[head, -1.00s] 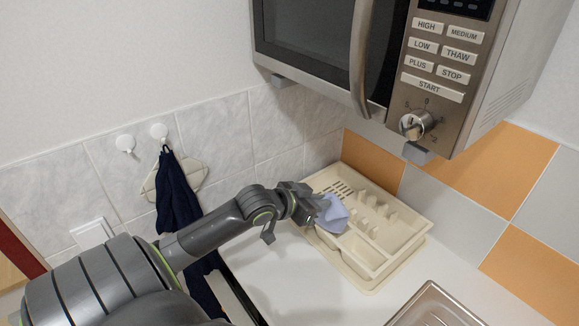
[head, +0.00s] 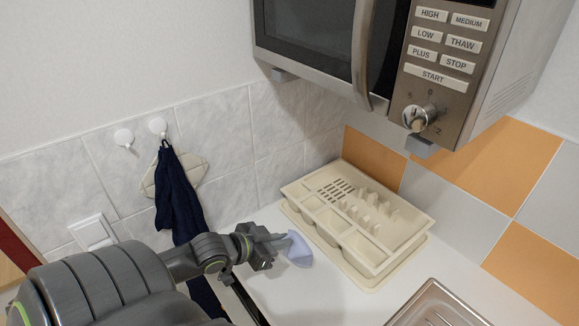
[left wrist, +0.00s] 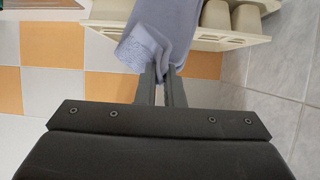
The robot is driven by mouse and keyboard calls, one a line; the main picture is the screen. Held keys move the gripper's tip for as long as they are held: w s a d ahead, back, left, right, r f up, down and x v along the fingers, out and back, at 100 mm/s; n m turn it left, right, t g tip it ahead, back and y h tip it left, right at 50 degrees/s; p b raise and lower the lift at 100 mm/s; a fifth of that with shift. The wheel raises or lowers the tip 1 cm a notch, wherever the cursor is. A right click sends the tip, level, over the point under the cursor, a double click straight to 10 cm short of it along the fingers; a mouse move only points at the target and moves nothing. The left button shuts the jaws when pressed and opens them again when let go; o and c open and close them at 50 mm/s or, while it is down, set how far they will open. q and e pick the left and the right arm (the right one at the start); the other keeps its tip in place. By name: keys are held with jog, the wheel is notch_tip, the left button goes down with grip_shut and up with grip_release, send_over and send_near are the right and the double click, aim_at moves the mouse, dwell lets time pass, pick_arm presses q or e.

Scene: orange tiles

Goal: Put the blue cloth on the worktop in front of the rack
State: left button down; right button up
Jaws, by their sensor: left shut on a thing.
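The blue cloth (head: 299,250) is pale blue and hangs bunched from my left gripper (head: 279,241), which is shut on it. In the head view it is just in front of the rack's near left edge, over or at the white worktop (head: 300,290); I cannot tell whether it touches. The cream rack (head: 350,262) stands on the worktop by the tiled wall. In the left wrist view the cloth (left wrist: 160,35) is pinched between the finger ends (left wrist: 163,72), with the rack (left wrist: 225,40) behind it. My right gripper is not in view.
A microwave (head: 385,60) hangs above the rack. A metal sink edge (head: 435,305) lies at the front right. A dark blue towel (head: 178,195) and a beige pot holder (head: 190,172) hang from wall hooks at the left. The worktop in front of the rack is clear.

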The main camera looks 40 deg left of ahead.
pick_arm(q)
jog(key=shift+w, duration=0.1)
jog(key=w+a+f+n+y, duration=0.2)
jog(key=w+a+n+y, duration=0.45)
jog(key=w, duration=0.25)
jog(key=shift+g, duration=0.3)
jog(key=s+d+f, duration=0.4)
jog(key=s, duration=0.1)
jog(key=s+d+f, duration=0.4)
jog(key=s+f, duration=0.1)
jog(key=s+d+f, duration=0.5)
jog(key=shift+f, duration=0.2)
jog(key=c, duration=1.2)
grip_release()
